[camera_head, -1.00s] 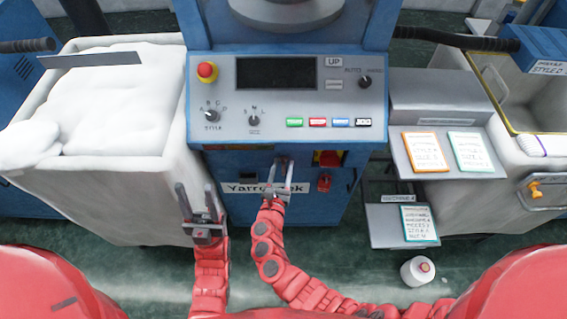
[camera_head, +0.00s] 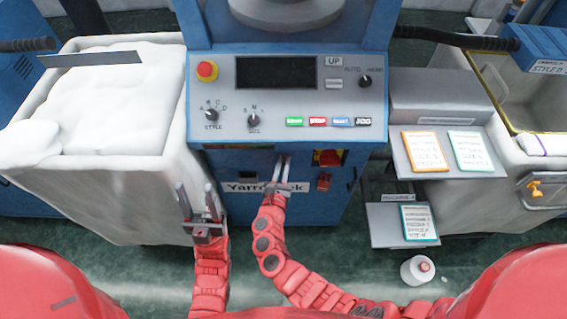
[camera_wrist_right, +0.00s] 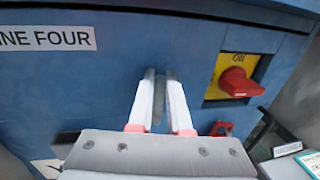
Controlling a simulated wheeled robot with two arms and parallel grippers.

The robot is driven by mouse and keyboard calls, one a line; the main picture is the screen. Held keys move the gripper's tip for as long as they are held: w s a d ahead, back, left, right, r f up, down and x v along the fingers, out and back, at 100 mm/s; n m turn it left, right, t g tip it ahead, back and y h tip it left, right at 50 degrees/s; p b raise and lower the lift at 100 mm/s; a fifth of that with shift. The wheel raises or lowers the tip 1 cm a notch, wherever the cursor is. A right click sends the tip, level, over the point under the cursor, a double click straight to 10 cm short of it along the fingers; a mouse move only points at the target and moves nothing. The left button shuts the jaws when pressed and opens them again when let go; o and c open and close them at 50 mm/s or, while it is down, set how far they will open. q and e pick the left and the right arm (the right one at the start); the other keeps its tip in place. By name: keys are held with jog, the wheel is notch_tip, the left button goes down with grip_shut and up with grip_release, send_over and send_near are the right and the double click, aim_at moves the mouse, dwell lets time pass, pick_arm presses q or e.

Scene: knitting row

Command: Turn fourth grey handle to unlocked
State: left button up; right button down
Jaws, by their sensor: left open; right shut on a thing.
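The blue machine (camera_head: 225,185) stands in front of me; a label ending in "NE FOUR" (camera_wrist_right: 48,38) is on its front in the right wrist view. My right gripper (camera_head: 283,160) is at this front, below the control panel, its fingers close together. In the right wrist view the gripper (camera_wrist_right: 160,76) is shut on a narrow grey handle (camera_wrist_right: 158,105), which shows only as a sliver between the fingers. Most of the handle is hidden, so its lock position cannot be told. My left gripper (camera_head: 195,192) is open and empty, beside the white bin.
A red switch on a yellow plate (camera_head: 329,158) and a small red part (camera_head: 323,182) sit just right of my right gripper. A white bin (camera_head: 150,200) stands left, grey card shelves (camera_head: 440,170) right. A white cone (camera_head: 417,270) is on the floor.

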aim_at(292, 159)
jog(key=shift+m, duration=0.4)
jog(key=m+y+b, duration=0.1)
jog(key=m+b, duration=0.1)
jog(key=m, duration=0.2)
jog(key=d+f+m+g+b, duration=0.1)
jog(key=m+b, duration=0.2)
jog(key=m, duration=0.1)
jog(key=d+f+m+y+b, duration=0.1)
jog(key=m+b, duration=0.2)
jog(key=m, duration=0.1)
jog(key=shift+d+f+m+g+y, duration=0.1)
jog(key=shift+d+m+g+y, duration=0.1)
jog(key=shift+m+g+y, duration=0.15)
jog(key=shift+f+m+y+b, duration=0.15)
jog(key=shift+m+y+b, duration=0.2)
jog(key=shift+m+b, duration=0.8)
jog(key=c, duration=0.9)
grip_release()
jog(key=shift+o, duration=0.2)
